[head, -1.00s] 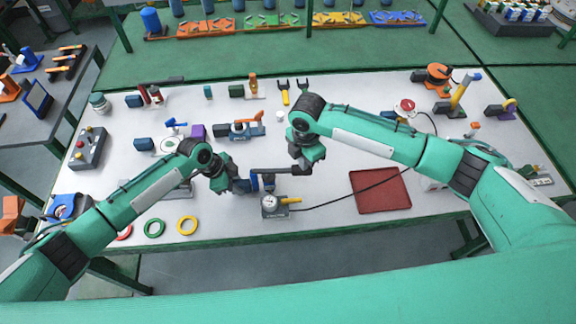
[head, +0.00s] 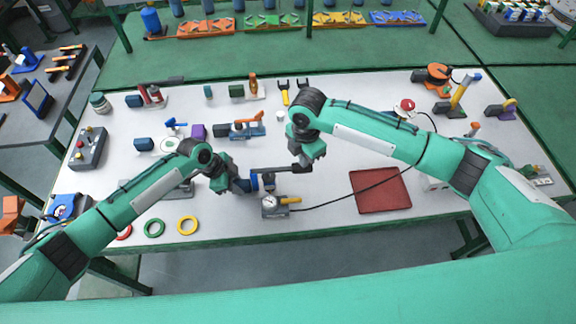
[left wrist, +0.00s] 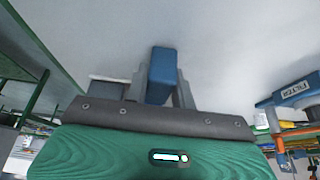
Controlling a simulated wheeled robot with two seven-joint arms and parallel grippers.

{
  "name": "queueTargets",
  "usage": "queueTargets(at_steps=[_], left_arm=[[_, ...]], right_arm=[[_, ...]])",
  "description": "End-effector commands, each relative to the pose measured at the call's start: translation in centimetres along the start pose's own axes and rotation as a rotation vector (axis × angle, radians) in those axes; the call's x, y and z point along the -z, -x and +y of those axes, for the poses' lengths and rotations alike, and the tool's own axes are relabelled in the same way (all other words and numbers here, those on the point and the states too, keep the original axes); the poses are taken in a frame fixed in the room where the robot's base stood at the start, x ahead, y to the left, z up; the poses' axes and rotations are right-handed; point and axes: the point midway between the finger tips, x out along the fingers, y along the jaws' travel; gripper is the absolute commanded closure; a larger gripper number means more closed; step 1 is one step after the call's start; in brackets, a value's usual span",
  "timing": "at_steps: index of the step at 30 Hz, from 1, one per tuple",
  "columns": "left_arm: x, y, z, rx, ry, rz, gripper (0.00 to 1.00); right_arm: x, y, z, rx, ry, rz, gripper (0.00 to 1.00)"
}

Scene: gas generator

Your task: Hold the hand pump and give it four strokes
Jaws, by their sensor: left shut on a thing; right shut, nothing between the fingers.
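The hand pump (head: 268,181) stands near the front middle of the white table, with a blue body and a dark lever (head: 277,170) reaching right. My left gripper (head: 245,185) is at its left side, shut on a blue part of it; in the left wrist view that blue block (left wrist: 162,72) sits between the two grey fingers. My right gripper (head: 301,166) is shut with nothing between its fingers, at the lever's right end. Whether it touches the lever is hard to tell. The lever looks about level. The pump's base is partly hidden.
A gauge block (head: 270,203) with a yellow handle sits just in front of the pump, and a black hose runs right from it past a red tray (head: 380,191). Coloured rings (head: 187,225) lie front left. Several tools stand behind my arms.

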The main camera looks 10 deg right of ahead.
Motion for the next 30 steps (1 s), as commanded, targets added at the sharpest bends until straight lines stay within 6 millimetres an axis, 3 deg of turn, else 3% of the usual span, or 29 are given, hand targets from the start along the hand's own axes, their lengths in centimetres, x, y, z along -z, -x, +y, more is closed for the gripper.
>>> queueTargets(at_steps=[5,18,25,26,29,30], left_arm=[[0.0,0.0,0.0,0.001,0.0,0.0,1.0],[0.0,0.0,0.0,0.001,0.0,0.0,1.0],[0.0,0.0,0.0,0.001,0.0,0.0,1.0],[0.0,0.0,0.0,0.001,0.0,0.0,0.69],[0.0,0.0,0.0,0.001,0.0,0.0,0.49],[0.0,0.0,0.0,0.0,0.0,0.0,0.49]], right_arm=[[0.0,0.4,0.0,-0.001,0.0,0.0,1.0],[0.0,4.9,0.0,0.0,0.0,0.0,1.0],[0.0,5.0,0.0,0.0,-0.001,0.0,1.0],[0.0,5.0,0.0,0.0,-0.001,0.0,1.0],[0.0,5.0,0.0,0.0,-0.001,0.0,1.0],[0.0,5.0,0.0,0.0,-0.001,0.0,1.0]])
